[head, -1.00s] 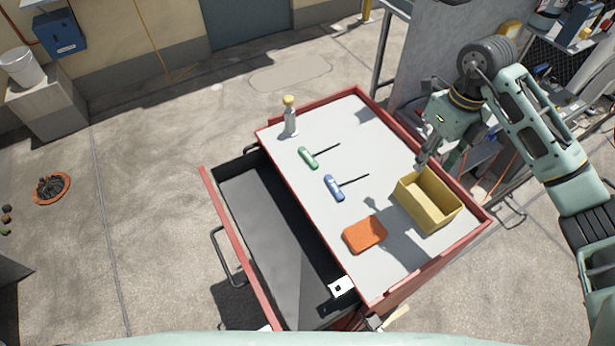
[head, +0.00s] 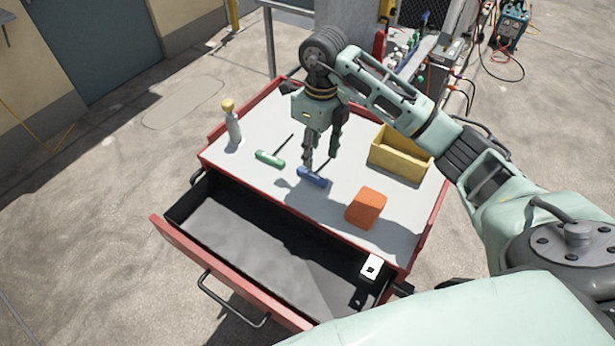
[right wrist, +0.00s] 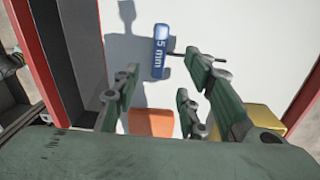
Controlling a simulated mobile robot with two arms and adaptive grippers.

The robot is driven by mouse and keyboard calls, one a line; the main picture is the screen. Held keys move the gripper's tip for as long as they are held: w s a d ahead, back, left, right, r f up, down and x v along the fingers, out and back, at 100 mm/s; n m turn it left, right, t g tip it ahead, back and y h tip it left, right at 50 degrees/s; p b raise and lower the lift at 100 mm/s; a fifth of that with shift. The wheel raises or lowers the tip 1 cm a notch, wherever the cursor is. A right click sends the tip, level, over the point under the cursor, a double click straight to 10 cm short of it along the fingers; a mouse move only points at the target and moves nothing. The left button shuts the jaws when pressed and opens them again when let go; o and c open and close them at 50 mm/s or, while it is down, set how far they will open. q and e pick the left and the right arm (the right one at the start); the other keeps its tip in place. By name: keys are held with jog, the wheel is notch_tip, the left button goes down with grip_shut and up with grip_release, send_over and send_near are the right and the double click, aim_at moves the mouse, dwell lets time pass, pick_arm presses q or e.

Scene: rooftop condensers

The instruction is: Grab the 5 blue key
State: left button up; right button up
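The blue key (head: 312,178) lies on the grey top of the red cart (head: 345,195), its handle toward the drawer side. In the right wrist view the blue handle (right wrist: 160,52) reads "5 mm", and a thin dark shaft runs from it to the right. My right gripper (head: 321,158) is over the cart top at the blue key, fingers pointing down. In the right wrist view its fingers (right wrist: 165,85) are spread apart with nothing between them, and the handle shows beyond them. My left gripper is not in view.
A green-handled key (head: 270,159) lies left of the blue one. A spray bottle (head: 232,124) stands at the left corner. An orange block (head: 366,207) and a yellow bin (head: 399,157) are to the right. The cart's drawer (head: 235,235) is open, with a white tag (head: 372,266) at its right end.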

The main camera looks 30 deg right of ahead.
aim_at(314, 175)
jog(key=shift+a+f, duration=0.1)
jog(key=shift+f, duration=0.35)
notch_tip(314, 175, down, 5)
jog(key=p, duration=0.2)
jog(key=shift+s+a+f+p, duration=0.1)
jog(key=shift+a+f+p, duration=0.1)
jog(key=shift+p, duration=0.15)
jog(key=shift+f, duration=0.5)
grip_shut()
